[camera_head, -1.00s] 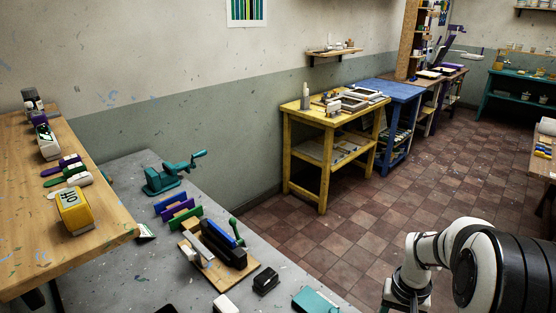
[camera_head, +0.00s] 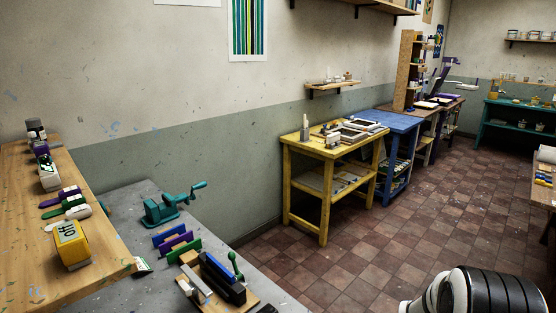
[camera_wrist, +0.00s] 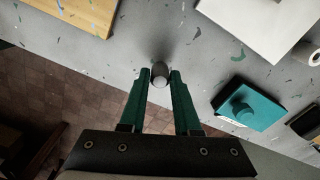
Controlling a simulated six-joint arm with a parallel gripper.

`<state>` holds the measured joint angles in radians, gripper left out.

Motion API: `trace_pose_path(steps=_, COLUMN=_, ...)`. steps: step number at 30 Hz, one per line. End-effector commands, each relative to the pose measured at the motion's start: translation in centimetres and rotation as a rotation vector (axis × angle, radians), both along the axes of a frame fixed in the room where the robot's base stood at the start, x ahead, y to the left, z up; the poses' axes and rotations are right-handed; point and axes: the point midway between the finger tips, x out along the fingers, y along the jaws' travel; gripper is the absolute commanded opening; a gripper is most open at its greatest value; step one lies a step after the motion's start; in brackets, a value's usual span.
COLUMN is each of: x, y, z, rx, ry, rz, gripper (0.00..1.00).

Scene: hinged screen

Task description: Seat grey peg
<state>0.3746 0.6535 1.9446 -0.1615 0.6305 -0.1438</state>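In the wrist view the grey peg (camera_wrist: 161,76), a short cylinder with a pale round end facing the camera, sits between the tips of my green-fingered gripper (camera_wrist: 160,72). A finger lies close on each side of it. Whether the fingers press on the peg or leave thin gaps, I cannot tell. Its far end is dark and hard to make out against the grey bench top (camera_wrist: 120,52). A teal block (camera_wrist: 252,103) with a round teal knob stands to the right. The gripper and peg are not in the head view.
The head view shows a black and blue fixture on a wooden board (camera_head: 242,299), purple, blue and green upright pieces (camera_head: 175,242) and a teal vise (camera_head: 168,206) on the bench. A wooden table (camera_head: 105,263) adjoins at left. The wrist view shows a white sheet (camera_wrist: 258,22).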

Motion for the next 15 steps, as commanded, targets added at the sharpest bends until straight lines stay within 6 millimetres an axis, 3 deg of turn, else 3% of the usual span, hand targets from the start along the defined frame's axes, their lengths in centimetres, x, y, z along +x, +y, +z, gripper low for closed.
trace_pose_path(steps=8, x=0.0, y=0.0, z=0.1, rx=0.000, ry=-0.001, rz=0.000, gripper=0.00)
trace_pose_path(steps=15, x=0.1, y=0.0, z=3.4, rx=-0.001, ry=-0.002, rz=0.000, gripper=0.00)
